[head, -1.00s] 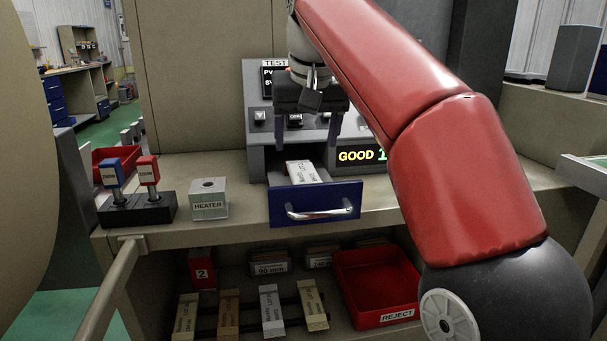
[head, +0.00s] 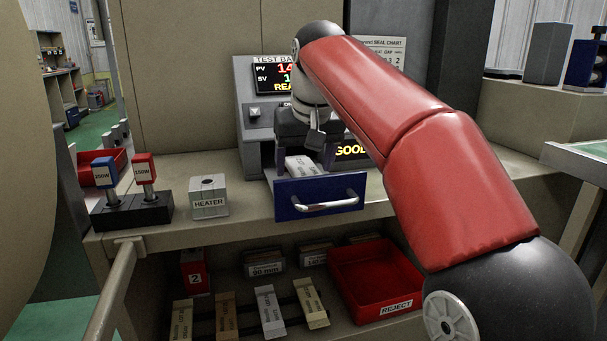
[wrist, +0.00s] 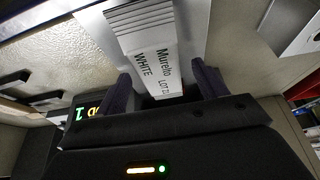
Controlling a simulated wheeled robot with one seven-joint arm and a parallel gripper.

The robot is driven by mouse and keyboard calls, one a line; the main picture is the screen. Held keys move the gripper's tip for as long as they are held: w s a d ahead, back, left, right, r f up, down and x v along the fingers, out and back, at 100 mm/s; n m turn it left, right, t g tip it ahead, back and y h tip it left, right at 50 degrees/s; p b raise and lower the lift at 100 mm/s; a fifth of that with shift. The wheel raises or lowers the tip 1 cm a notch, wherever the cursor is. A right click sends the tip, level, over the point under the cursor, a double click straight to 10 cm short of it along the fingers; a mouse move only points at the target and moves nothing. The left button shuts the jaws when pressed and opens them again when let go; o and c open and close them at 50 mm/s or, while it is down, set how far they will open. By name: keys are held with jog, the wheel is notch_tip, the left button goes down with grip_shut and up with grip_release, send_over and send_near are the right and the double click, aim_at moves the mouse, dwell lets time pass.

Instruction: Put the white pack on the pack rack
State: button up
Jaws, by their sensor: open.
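The white pack (head: 303,165), lettered WHITE in the wrist view (wrist: 150,55), lies in the open blue-fronted drawer (head: 290,201) of the test bench. My gripper (head: 305,160) is open and low over the drawer. In the wrist view its two fingers (wrist: 166,85) stand on either side of the pack's near end, with a gap visible. The drawer front hides the pack's lower part. On the lower shelf, a dark-railed rack (head: 248,331) bears several packs in cream, brown, white and tan; I take it for the pack rack.
The test bench display (head: 275,75) stands behind the drawer. A HEATER block (head: 209,197) and a stand with blue and red handles (head: 132,212) are to the left. A red REJECT tray (head: 375,280) sits below right. The counter edge overhangs the shelf.

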jog(key=c, duration=1.1)
jog(key=shift+r, duration=0.15)
